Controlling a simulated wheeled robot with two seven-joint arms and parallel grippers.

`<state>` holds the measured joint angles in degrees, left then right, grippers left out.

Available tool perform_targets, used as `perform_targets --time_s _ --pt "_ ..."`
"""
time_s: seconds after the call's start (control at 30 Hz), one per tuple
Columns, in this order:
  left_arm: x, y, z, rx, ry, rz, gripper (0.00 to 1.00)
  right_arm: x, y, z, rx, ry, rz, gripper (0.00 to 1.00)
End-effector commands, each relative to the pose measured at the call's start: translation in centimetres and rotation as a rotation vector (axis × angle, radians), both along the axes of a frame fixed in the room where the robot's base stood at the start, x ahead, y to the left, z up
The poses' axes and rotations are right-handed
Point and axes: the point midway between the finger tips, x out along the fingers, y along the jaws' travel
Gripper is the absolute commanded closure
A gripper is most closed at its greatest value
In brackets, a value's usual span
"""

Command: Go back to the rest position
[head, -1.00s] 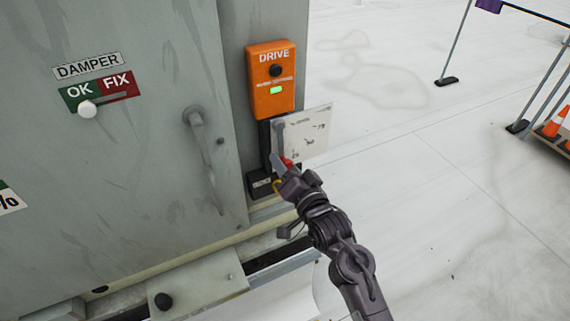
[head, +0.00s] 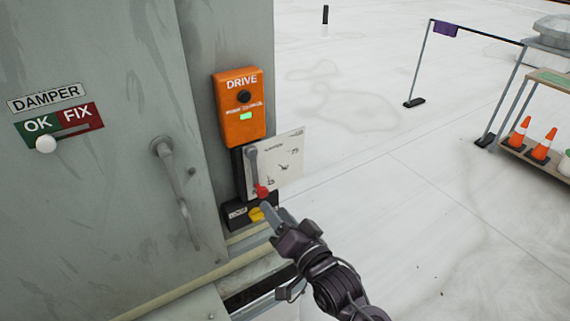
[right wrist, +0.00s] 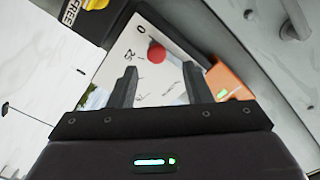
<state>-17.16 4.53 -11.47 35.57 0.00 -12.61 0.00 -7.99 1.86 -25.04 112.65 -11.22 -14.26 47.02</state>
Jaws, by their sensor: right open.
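My right gripper (head: 272,214) is open and empty, just below and to the right of the red knob (head: 262,191) of a grey lever (head: 252,165). A gap shows between the gripper and the knob. The lever hangs down in front of a white marked plate (head: 283,163), beneath the orange DRIVE box (head: 240,110) with its lit green lamp. In the right wrist view both fingers of the gripper (right wrist: 158,78) stand apart, with the red knob (right wrist: 156,53) beyond them. My left gripper is not in view.
A grey cabinet with a DAMPER slider (head: 46,144) and a door handle (head: 177,195) fills the left. A yellow part (head: 257,214) sits under the lever. A rail (head: 265,273) runs below. Open floor lies to the right, with a cart (head: 545,165) bearing cones farther off.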

Motion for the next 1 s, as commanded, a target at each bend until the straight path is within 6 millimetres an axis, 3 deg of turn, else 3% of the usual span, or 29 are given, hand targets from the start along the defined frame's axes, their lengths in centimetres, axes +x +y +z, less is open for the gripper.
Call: perform_targets --time_s 0.17,0.27,0.43,0.57,0.7,0.77,0.9,1.0 --pt "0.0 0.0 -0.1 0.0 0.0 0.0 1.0 0.2 -0.2 -1.6 -0.022 0.017 -0.006 0.55" --pt "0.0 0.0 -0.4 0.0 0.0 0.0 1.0 0.6 -0.8 -5.8 -0.081 0.063 -0.022 0.55" --pt "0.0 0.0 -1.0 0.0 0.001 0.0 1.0 0.2 -3.2 -17.9 -0.258 0.196 -0.053 0.55" --pt "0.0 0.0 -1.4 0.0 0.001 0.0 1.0 -1.8 -5.9 -27.4 -0.404 0.304 -0.063 0.55" --pt "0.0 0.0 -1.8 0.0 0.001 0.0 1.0 -5.6 -9.4 -36.9 -0.559 0.425 -0.053 0.55" --pt "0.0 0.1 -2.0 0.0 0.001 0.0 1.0 -7.8 -11.0 -40.7 -0.624 0.477 -0.043 0.55" --pt "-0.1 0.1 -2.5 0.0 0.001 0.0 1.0 -13.9 -15.0 -48.7 -0.77 0.601 -0.005 0.55" --pt "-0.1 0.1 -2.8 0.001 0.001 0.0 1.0 -19.1 -17.9 -53.6 -0.867 0.691 0.035 0.55"
